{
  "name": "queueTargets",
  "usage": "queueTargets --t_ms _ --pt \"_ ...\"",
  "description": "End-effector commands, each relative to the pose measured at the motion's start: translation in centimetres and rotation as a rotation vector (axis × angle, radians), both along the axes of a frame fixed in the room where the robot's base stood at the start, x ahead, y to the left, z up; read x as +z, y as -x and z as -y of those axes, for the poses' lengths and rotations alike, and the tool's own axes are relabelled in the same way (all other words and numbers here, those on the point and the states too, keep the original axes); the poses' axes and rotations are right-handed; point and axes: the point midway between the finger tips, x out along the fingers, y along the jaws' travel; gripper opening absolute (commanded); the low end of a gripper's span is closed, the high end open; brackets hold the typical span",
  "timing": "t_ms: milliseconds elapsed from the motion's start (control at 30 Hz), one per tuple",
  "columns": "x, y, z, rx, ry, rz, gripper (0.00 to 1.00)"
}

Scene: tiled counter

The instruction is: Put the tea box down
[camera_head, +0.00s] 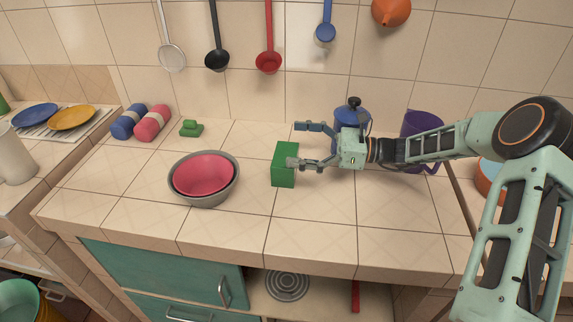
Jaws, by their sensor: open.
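The tea box is a green box (284,168) standing upright on the tiled counter, right of the bowls. My gripper (294,144) reaches in from the right with its two fingers spread open. The near fingertip overlaps the box's right side in the picture; I cannot tell whether it touches. The far finger is above and behind the box. Nothing shows held between the fingers.
A red bowl (203,174) sits inside a grey bowl (226,191) left of the box. A blue canister (350,114) and a purple pitcher (422,122) stand behind my arm. A small green object (191,129) is further back. The counter's front (250,243) is clear.

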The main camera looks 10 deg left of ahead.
Motion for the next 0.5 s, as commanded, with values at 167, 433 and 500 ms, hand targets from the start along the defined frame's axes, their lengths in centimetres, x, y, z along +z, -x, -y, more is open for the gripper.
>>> queueTargets --t_ms 167,433,500 --pt "-4.3 0.0 0.0 0.0 0.0 -0.003 1.0" --pt "-5.7 0.2 -2.2 0.003 0.004 0.001 1.0" --pt "-5.7 0.2 -2.5 0.002 0.004 0.001 1.0"
